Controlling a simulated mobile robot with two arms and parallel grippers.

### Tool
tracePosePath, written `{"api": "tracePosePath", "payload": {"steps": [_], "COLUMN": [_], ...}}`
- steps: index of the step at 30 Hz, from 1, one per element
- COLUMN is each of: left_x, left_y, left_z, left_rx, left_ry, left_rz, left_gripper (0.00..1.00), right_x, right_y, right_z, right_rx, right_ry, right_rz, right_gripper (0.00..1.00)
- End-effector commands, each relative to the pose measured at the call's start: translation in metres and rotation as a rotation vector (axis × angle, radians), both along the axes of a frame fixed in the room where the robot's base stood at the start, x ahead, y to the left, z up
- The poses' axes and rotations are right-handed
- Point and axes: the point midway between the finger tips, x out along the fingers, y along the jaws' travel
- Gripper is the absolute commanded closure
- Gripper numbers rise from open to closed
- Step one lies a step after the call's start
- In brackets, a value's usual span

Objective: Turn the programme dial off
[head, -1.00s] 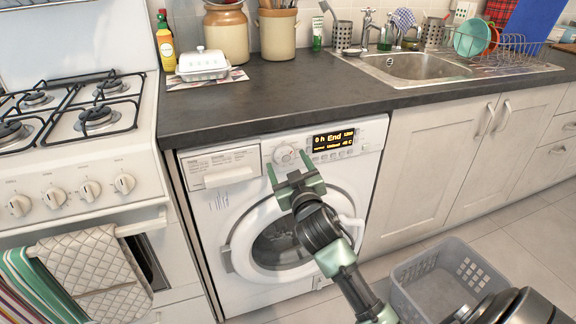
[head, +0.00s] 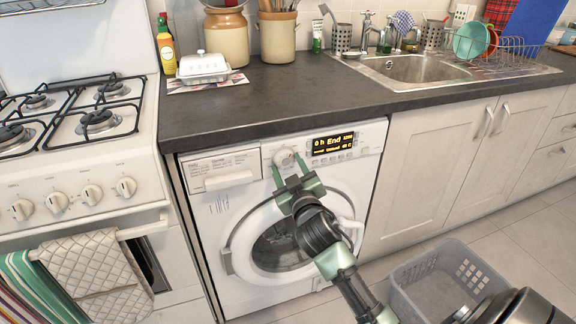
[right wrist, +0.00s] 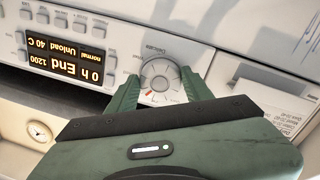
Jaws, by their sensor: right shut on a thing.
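The programme dial (head: 286,156) is a round light knob on the white washer's front panel, left of the lit display (head: 333,144). In the right wrist view the dial (right wrist: 160,76) sits between the two green fingers and shows a small red-orange mark near its lower left edge. My right gripper (head: 288,166) is shut on the dial, with one fingertip on each side; it also shows in the right wrist view (right wrist: 160,90). The display reads "0 h End", "1200", "Unload" and "40 C". My left gripper is not in view.
The washer's round door (head: 285,240) lies behind my right arm and looks closed. A dark countertop (head: 300,95) overhangs the panel. The detergent drawer (head: 220,169) is left of the dial. A grey basket (head: 435,285) stands on the floor at right.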

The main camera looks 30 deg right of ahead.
Motion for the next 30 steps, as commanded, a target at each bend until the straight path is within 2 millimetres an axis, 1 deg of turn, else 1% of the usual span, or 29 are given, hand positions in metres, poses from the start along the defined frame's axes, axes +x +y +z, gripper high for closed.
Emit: {"api": "tracePosePath", "payload": {"steps": [9, 15, 22, 30], "left_x": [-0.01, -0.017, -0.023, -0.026], "left_y": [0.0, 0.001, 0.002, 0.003], "left_z": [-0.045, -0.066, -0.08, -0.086], "left_rx": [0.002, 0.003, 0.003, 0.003], "left_ry": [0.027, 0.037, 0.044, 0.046], "left_rz": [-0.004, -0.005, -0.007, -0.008], "left_gripper": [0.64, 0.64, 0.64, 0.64], "right_x": [0.0, -0.001, 0.0, 0.0], "right_y": [-0.001, -0.002, -0.002, -0.003], "right_z": [0.001, 0.001, 0.0, 0.0], "right_rx": [-0.244, -0.38, -0.487, -0.534], "right_ry": [0.062, 0.094, 0.119, 0.129], "right_rz": [0.0, 0.001, 0.001, 0.0], "right_gripper": [0.9, 0.9, 0.9, 0.9]}}
